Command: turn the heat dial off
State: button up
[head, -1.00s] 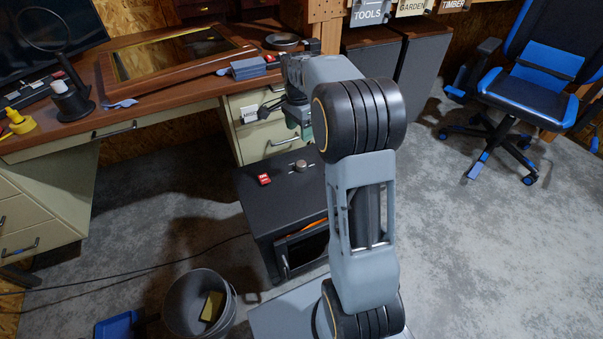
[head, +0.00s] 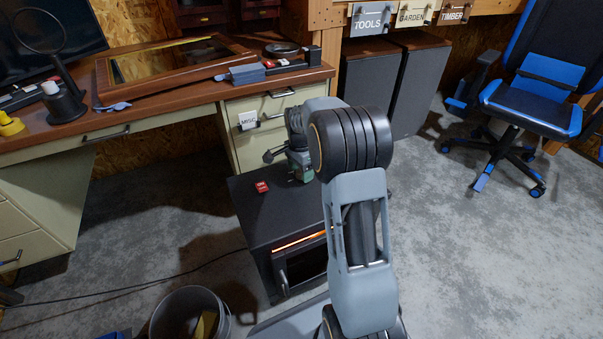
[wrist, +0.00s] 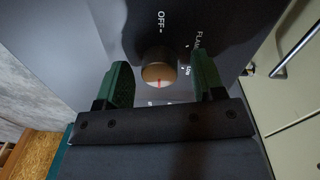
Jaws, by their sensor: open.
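The heater (head: 262,215) is a dark box on the floor with an orange glow (head: 300,241) along the top of its front opening. In the wrist view, its round heat dial (wrist: 158,68) has a pale brown face and a red mark pointing to the bottom of the picture, away from the white OFF label (wrist: 160,20). My gripper (wrist: 160,60) is open, with one green finger on each side of the dial and a visible gap on both sides. In the head view, my gripper (head: 302,174) is over the heater top and hides the dial.
A small red item (head: 262,187) lies on the heater top, left of my gripper. The desk (head: 150,118) with drawers stands behind. A grey bucket (head: 190,312) is at front left, and a blue office chair (head: 530,105) stands at the right.

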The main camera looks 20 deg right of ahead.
jog(key=shift+f, duration=0.15)
jog(key=c, duration=0.9)
jog(key=shift+c, duration=0.2)
